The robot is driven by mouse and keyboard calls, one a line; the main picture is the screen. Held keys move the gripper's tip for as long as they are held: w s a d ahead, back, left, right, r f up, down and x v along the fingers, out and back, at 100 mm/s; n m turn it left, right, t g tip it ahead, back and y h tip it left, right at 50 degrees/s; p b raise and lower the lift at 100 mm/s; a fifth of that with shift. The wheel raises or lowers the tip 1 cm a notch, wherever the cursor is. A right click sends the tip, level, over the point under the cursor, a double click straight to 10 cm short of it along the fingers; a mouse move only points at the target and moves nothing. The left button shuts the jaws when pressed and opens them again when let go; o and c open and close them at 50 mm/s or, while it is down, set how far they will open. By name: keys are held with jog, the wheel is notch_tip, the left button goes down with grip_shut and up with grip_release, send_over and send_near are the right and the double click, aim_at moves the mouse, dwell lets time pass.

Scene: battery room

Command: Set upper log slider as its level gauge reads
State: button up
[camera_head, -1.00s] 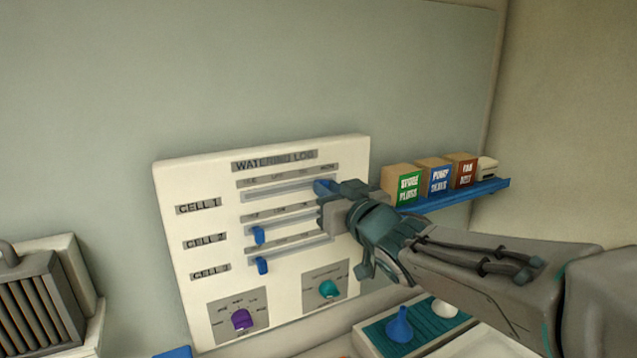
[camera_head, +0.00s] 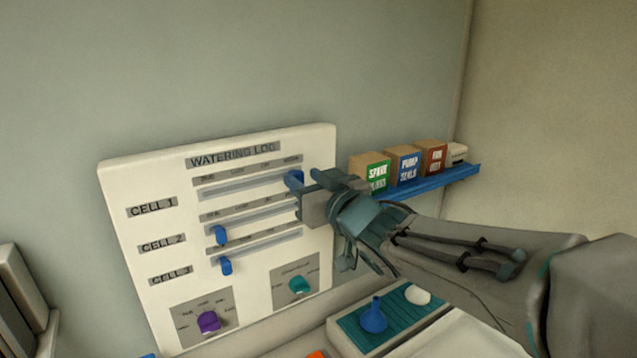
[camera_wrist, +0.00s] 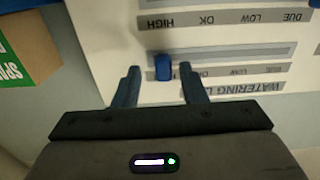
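The white watering log board (camera_head: 150,185) has three slider rows. The upper slider's blue knob (camera_head: 294,179) sits near the right, HIGH end of the CELL 1 row. In the wrist view the board is upside down, and this knob (camera_wrist: 163,67) stands between my two fingertips with a gap on each side. My gripper (camera_head: 306,190) is open at the board's right part; it also shows in the wrist view (camera_wrist: 159,71). The CELL 2 knob (camera_head: 221,236) and CELL 3 knob (camera_head: 226,266) sit near the left of their tracks. I see no readable level gauge.
A purple dial (camera_head: 208,322) and a teal dial (camera_head: 299,285) sit low on the board. A blue shelf (camera_head: 432,185) with several labelled boxes is right of it. A teal tray (camera_head: 352,333) with a blue funnel (camera_head: 374,316) lies below my arm.

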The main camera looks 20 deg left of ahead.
jog(key=shift+s, duration=0.1)
jog(key=v, duration=1.3)
jog(key=shift+d+b, duration=0.4)
jog(key=shift+b, duration=0.05)
